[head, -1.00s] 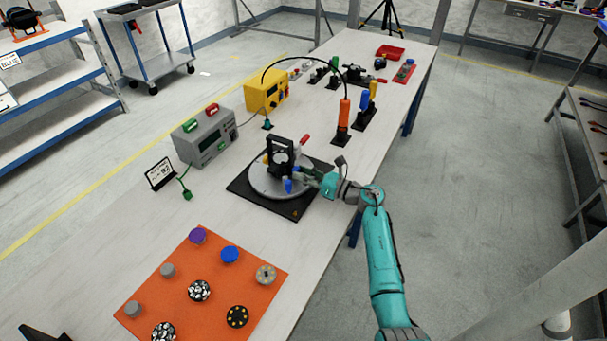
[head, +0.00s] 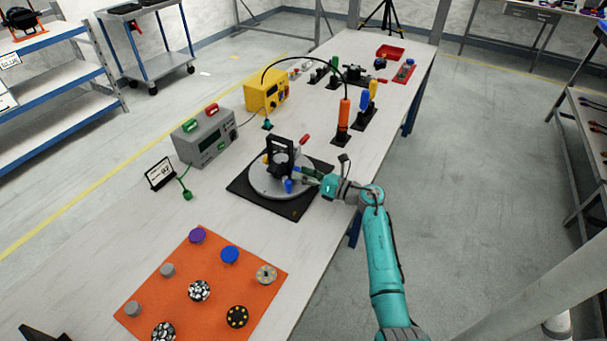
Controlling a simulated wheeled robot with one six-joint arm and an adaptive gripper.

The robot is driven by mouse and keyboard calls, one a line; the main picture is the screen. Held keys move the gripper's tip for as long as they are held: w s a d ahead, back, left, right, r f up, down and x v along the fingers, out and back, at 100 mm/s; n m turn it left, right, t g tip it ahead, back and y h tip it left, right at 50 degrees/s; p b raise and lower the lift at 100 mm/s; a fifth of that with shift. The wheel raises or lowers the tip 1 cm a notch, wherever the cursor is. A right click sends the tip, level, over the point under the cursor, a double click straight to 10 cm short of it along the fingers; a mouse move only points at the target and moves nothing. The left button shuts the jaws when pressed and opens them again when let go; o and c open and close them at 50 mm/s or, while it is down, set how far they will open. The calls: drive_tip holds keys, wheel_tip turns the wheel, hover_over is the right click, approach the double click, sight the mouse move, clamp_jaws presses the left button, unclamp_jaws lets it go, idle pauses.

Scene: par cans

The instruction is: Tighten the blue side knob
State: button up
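The blue side knob (head: 289,186) sits at the near side of a black bracket fixture (head: 280,145) on a round grey turntable (head: 262,188). The turntable rests on a black square base (head: 291,208) on the table. My gripper (head: 306,175) reaches in from the right, low over the turntable, its tip just right of the blue knob. The fingers are small and dark here, and I cannot tell whether they touch the knob or how far apart they are. A red handle (head: 304,140) and a yellow part (head: 265,159) also show on the fixture.
An orange mat (head: 205,270) with several knobs and discs lies nearer on the table. A grey meter box (head: 203,136) and a yellow box (head: 266,92) stand behind left. An orange-handled tool (head: 345,112) and blue and yellow handles stand in holders farther back.

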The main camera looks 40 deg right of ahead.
drive_tip(key=v, duration=1.2)
